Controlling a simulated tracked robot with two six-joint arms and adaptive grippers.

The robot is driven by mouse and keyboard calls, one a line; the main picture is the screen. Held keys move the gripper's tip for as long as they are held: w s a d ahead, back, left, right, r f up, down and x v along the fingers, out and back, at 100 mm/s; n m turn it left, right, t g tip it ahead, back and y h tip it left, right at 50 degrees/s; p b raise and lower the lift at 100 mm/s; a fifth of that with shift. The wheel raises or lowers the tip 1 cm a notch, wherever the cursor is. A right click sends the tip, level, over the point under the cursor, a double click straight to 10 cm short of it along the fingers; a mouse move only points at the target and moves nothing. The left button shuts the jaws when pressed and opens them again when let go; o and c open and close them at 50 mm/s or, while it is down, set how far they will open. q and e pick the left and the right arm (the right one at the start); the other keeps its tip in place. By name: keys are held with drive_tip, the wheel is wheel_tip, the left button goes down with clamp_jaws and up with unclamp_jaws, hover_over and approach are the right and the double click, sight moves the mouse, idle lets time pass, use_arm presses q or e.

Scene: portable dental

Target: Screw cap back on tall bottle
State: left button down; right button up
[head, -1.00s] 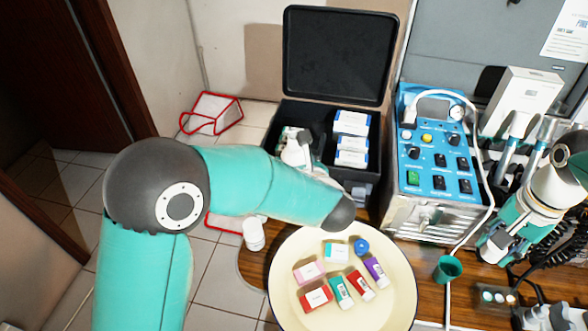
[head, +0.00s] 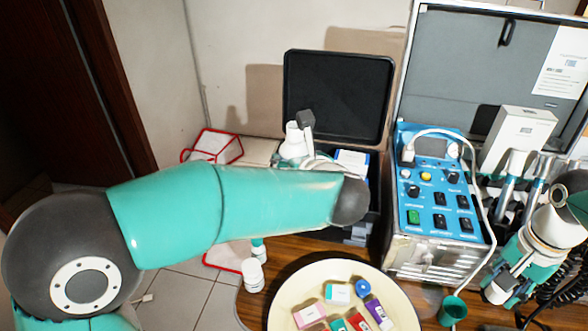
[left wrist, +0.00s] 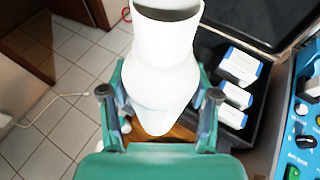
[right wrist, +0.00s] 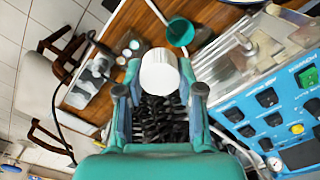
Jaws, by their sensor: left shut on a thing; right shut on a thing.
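In the head view the white bottle (head: 293,138) shows above my left forearm, in front of the open black case; most of the left gripper is hidden there. My right gripper (right wrist: 158,92) is shut on a white cylindrical piece that looks like the cap (right wrist: 159,70).
A round cream tray (head: 290,290) with small coloured boxes lies on the wooden table. Another white bottle (head: 253,276) stands at the table's left edge. The blue control unit (head: 425,190) and a green cup (head: 452,310) are to the right. The open black case (head: 338,95) is behind.

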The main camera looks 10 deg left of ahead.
use_arm(q)
drive_tip(key=shift+r, duration=1.4)
drive_tip(key=shift+s, duration=0.1)
